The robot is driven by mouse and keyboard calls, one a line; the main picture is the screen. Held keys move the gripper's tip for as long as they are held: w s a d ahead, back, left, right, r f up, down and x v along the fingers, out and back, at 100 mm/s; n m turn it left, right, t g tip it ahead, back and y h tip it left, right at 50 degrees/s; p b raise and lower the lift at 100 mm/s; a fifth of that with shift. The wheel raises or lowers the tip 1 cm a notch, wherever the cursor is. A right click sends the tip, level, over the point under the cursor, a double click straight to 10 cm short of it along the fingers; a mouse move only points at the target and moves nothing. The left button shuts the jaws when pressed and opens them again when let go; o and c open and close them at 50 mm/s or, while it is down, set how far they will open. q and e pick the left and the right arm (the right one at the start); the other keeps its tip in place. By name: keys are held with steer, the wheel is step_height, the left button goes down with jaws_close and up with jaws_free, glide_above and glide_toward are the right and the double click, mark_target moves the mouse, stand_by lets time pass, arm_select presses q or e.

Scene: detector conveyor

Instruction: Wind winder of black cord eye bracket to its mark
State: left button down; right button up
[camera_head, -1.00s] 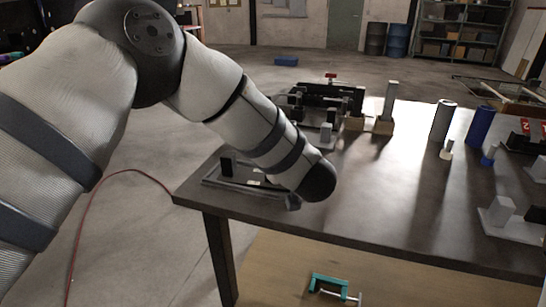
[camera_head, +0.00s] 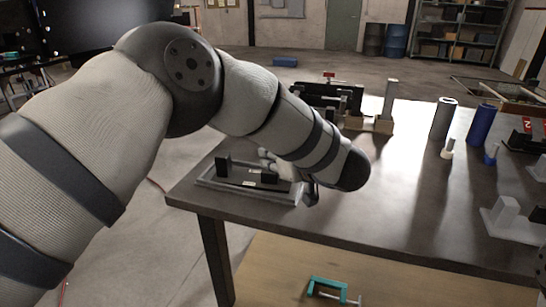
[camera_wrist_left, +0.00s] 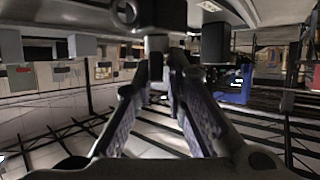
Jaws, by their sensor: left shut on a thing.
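The black cord eye bracket (camera_head: 238,183) stands on a grey frame at the table's near left corner, with dark upright plates and small white labels. My left arm covers its right side in the head view. In the left wrist view my left gripper (camera_wrist_left: 165,82) is shut, its fingers close together around the lower end of a short pale grey post, which I take to be the winder (camera_wrist_left: 157,45). A dark ringed part (camera_wrist_left: 126,12) is beside the post at the top. The mark cannot be made out. My right gripper is not in view.
Black fixtures are behind my arm. A teal clamp (camera_head: 328,288) lies below. The table's middle is largely clear.

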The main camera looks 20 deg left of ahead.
arm_select(q)
steer(key=shift+f, duration=0.15)
steer(key=c, duration=1.7)
jaws_free()
steer(key=shift+a, duration=0.1)
steer(key=v, duration=1.2)
